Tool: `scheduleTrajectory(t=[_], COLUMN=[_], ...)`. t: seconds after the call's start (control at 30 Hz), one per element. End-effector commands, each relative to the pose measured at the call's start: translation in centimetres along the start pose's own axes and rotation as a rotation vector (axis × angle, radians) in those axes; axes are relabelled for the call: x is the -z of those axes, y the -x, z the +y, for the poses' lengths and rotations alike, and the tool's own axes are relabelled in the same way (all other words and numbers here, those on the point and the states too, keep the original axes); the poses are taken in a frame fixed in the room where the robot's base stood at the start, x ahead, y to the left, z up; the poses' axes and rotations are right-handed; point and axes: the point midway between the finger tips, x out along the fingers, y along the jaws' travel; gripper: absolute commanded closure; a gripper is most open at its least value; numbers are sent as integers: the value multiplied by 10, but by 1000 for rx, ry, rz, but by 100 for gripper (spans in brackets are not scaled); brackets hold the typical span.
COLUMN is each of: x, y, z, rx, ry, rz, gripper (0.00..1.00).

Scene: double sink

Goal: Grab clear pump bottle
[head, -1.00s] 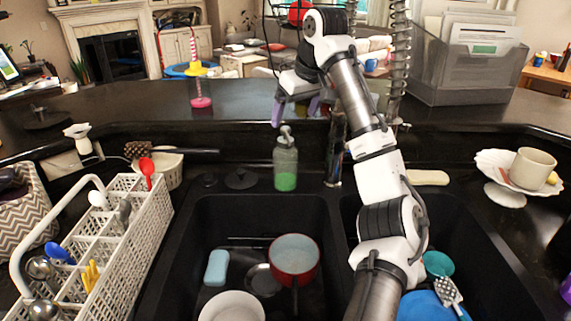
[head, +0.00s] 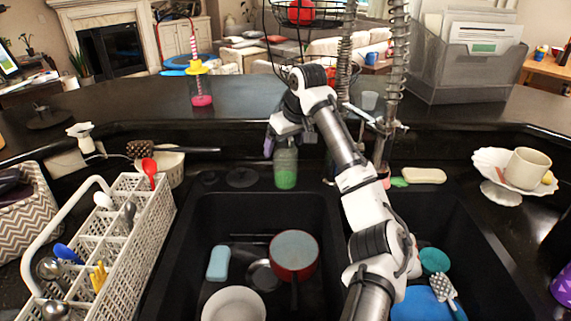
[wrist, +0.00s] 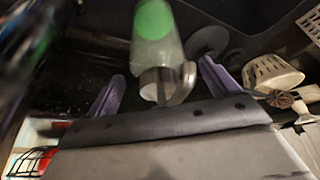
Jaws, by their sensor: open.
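The clear pump bottle (head: 286,166) with green liquid stands upright on the black ledge behind the left sink basin. In the head view my gripper (head: 272,140) is at its upper part and hides the pump top. In the wrist view the bottle (wrist: 155,45) shows with its green liquid, and its pump head lies between the two purple fingers of my gripper (wrist: 160,88). The fingers are open, with space on both sides of the pump. No contact shows.
A red pot (head: 294,254), a blue sponge (head: 218,263) and a white bowl (head: 233,304) lie in the left basin. A white utensil rack (head: 120,235) stands at left. A coiled faucet (head: 394,70) rises right of the bottle. A pink-and-yellow bottle (head: 200,85) stands on the raised counter.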

Motion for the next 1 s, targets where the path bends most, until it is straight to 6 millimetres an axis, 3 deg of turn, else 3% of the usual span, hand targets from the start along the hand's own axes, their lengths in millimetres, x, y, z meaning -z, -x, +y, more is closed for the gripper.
scheduleTrajectory(t=[0.1,0.67,1.0], x=[0,0,2], y=[0,1,5], z=[0,0,0], rx=[0,0,-1], ry=[0,0,1], rz=[0,0,2], gripper=[15,88,89])
